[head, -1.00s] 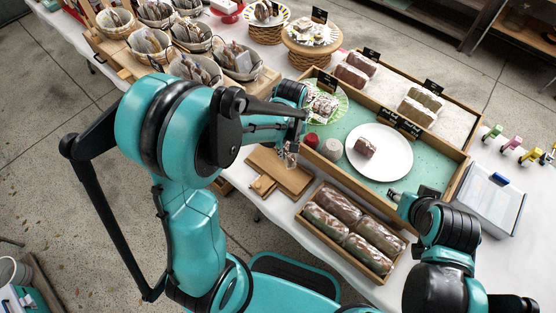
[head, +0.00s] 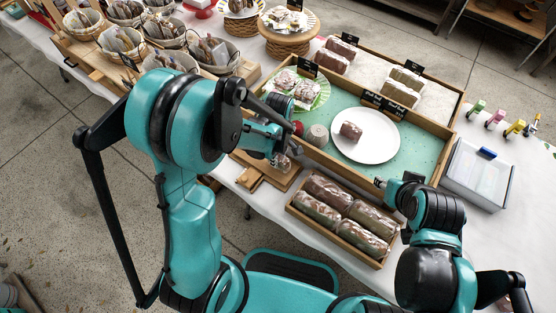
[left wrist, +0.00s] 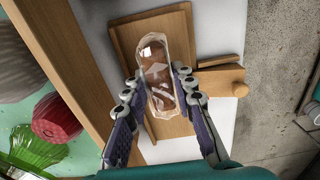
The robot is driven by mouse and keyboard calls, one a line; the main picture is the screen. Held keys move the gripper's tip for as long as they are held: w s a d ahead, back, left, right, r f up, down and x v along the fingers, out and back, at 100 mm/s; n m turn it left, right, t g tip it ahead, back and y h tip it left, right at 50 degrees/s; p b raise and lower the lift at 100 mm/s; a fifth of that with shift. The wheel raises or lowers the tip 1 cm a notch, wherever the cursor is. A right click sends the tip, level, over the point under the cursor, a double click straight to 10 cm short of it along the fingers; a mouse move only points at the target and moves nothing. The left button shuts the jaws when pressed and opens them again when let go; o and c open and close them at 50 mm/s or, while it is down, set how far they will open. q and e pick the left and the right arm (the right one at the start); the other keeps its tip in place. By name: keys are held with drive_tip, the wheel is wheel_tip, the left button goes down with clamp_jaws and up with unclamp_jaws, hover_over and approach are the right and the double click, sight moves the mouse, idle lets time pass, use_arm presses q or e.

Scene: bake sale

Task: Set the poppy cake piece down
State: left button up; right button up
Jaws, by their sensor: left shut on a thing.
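The poppy cake piece (left wrist: 158,75) is a brown loaf in clear wrapping. My left gripper (left wrist: 154,82) is shut on it, one finger on each side. In the left wrist view it is above a wooden board (left wrist: 124,40) with a handle; I cannot tell whether it touches. In the head view the piece (head: 282,162) is partly hidden by my left gripper (head: 277,156), over the board (head: 264,180) in front of the green tray. My right gripper (head: 380,183) is at the tray's front edge, mostly hidden by its arm; its jaws are unclear.
The green tray (head: 412,150) holds a white plate (head: 375,152) with one cake piece and a green plate (head: 322,92) with wrapped pieces. A wooden crate (head: 290,207) of wrapped loaves stands right of the board. Baskets (head: 160,62) stand at the back left.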

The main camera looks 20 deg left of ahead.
use_arm(q)
drive_tip(key=shift+w+f, duration=0.1)
drive_tip(key=shift+f, duration=0.45)
drive_tip(key=shift+f, duration=0.15)
drive_tip(key=o, duration=0.7)
